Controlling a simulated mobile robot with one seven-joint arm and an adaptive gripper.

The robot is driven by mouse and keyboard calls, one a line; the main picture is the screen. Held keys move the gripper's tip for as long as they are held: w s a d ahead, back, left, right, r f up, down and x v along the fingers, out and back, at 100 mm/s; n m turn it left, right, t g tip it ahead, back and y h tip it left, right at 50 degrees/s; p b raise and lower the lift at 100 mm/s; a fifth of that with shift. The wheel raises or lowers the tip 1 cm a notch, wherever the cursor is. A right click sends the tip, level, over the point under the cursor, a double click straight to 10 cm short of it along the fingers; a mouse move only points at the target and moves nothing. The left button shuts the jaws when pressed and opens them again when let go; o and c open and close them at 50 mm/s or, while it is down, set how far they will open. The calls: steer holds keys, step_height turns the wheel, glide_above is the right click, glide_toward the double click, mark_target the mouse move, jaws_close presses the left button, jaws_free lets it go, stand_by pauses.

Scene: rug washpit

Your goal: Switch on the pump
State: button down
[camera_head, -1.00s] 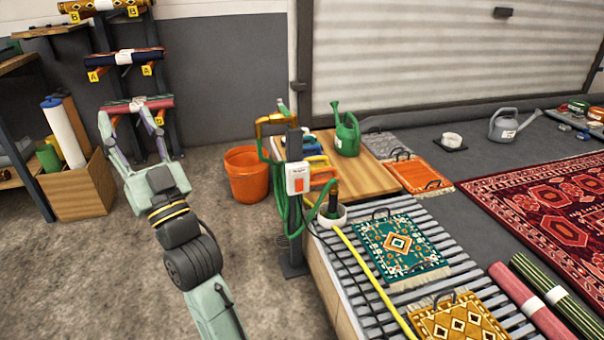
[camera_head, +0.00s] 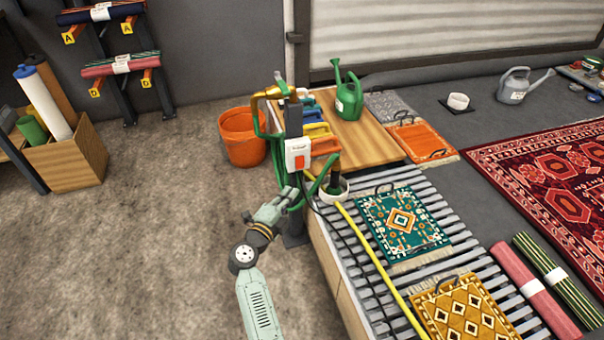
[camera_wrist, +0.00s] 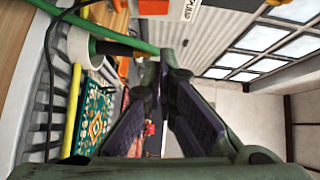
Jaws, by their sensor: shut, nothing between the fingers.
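The pump switch box (camera_head: 298,146) is a small white box with an orange rocker (camera_head: 299,162), fixed to a dark upright post. In the wrist view the white box (camera_wrist: 190,9) is at the top edge, partly cut off, with its orange part beside it. I cannot tell the rocker's position. My gripper (camera_head: 292,194) is shut and empty, just below the box and close to the post. In the wrist view my gripper's tips (camera_wrist: 167,62) meet under the box, with a visible gap to it.
Green hose (camera_head: 262,160) hangs coiled on the post. A white cup with a green-handled brush (camera_head: 333,188) stands right of my gripper on the slatted bench (camera_head: 385,295). An orange bucket (camera_head: 242,140) stands behind.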

mark_target(300, 162)
steer(key=shift+s+d+f+g, duration=0.1)
steer(key=shift+s+f+g, duration=0.1)
steer(key=shift+f, duration=0.35)
steer(key=shift+s+d+f+g, duration=0.1)
steer(key=shift+f+g, duration=0.1)
steer(key=shift+f, duration=0.3)
steer(key=w+a+b+x, duration=0.1)
steer(key=a+x, duration=0.1)
steer(key=x, duration=1.1)
steer(key=shift+a+b, duration=0.35)
steer(key=shift+w+f, duration=0.1)
steer(key=shift+f, duration=0.15)
